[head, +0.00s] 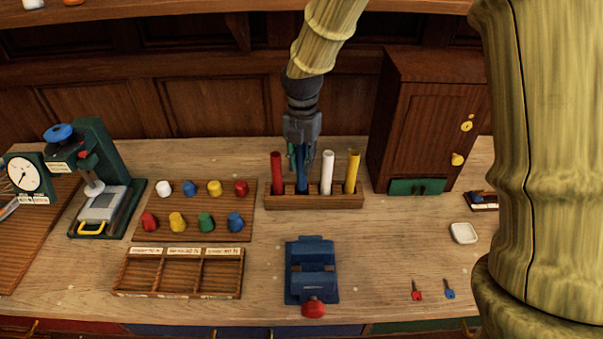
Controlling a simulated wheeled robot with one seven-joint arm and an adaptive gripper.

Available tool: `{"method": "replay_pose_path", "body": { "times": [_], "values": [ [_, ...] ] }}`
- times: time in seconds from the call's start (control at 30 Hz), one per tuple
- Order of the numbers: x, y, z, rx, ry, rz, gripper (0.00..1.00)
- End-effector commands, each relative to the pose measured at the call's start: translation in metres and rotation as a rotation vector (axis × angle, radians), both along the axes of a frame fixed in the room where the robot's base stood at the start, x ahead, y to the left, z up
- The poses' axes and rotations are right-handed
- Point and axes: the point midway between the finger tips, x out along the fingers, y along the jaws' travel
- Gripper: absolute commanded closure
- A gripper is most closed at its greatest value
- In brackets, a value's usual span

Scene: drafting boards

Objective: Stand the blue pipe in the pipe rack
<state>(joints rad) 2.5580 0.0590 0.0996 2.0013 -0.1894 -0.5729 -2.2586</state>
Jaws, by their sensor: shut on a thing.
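The pipe rack (315,202) is a low brown wooden block on the bench, a little right of the picture's middle. The blue pipe (301,170) is upright at the rack's second place from the left, between the red pipe (277,172) and the white pipe (327,172). My gripper (301,145) points down from above and is shut on the blue pipe's upper part. The fingers hide the pipe's top. The pipe's lower end meets the rack, but I cannot tell whether it is fully seated. A yellow pipe (351,171) stands at the right end.
A tall wooden cabinet (422,125) stands close right of the rack. A board with coloured knobs (195,227) lies left, with a sectioned tray (178,293) before it. A blue fixture (312,282) sits in front of the rack. The bench right of that fixture has free room.

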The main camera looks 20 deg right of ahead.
Motion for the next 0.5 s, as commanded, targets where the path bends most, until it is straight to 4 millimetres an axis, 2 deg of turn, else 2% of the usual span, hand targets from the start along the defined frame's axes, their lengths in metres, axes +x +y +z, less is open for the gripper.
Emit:
{"method": "replay_pose_path", "body": {
  "times": [0.27, 0.5],
  "values": [
    [0.0, 0.001, -0.014, 0.0, 0.001, 0.001, 1.0],
    [0.0, 0.0, -0.041, 0.0, 0.001, 0.0, 1.0]
  ]
}}
